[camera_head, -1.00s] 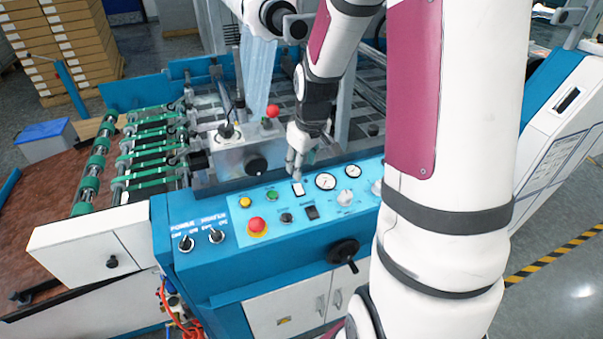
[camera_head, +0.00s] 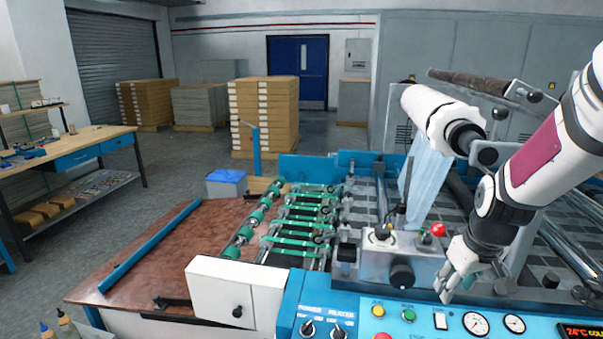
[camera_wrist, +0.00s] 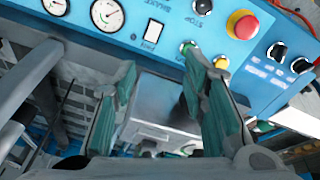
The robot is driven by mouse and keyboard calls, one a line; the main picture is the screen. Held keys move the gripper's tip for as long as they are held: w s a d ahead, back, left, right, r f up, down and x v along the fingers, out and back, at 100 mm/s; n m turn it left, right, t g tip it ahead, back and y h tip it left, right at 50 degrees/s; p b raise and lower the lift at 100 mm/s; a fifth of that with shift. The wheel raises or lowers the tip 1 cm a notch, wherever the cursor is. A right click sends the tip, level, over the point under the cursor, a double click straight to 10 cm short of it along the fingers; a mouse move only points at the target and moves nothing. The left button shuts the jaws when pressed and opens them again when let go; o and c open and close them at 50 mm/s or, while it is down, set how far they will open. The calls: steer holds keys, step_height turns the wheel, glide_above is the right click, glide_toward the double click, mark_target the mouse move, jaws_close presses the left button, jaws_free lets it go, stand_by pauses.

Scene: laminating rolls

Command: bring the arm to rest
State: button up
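My gripper (camera_head: 452,292) is at the right of the head view, pointing down just behind and above the blue control panel (camera_head: 290,310). In the wrist view my gripper (camera_wrist: 160,75) has its two green-padded fingers apart, with nothing between them. The panel shows beyond the fingertips there, with a white rocker switch (camera_wrist: 153,31), two gauges and a red stop button (camera_wrist: 242,24). A green button (camera_wrist: 188,47) is partly covered by a finger. The white switch also shows in the head view (camera_head: 440,320). My arm comes in from the right edge.
The laminator's roller (camera_head: 440,115) and a grey block with a red knob (camera_head: 438,230) stand close beside my gripper. Green belts (camera_head: 300,222) and a brown table (camera_head: 150,255) lie to the left. Stacked boxes (camera_head: 263,110) and open floor are farther back.

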steer(key=s+a+r+m+t+y, duration=0.1)
steer(key=s+a+r+t, duration=0.1)
steer(key=s+a+r, duration=1.3)
steer(key=s+r, duration=0.1)
steer(key=s, duration=0.1)
steer(key=shift+s+a+t, duration=0.3)
steer(key=shift+s+a, duration=0.05)
steer(key=shift+a, duration=0.05)
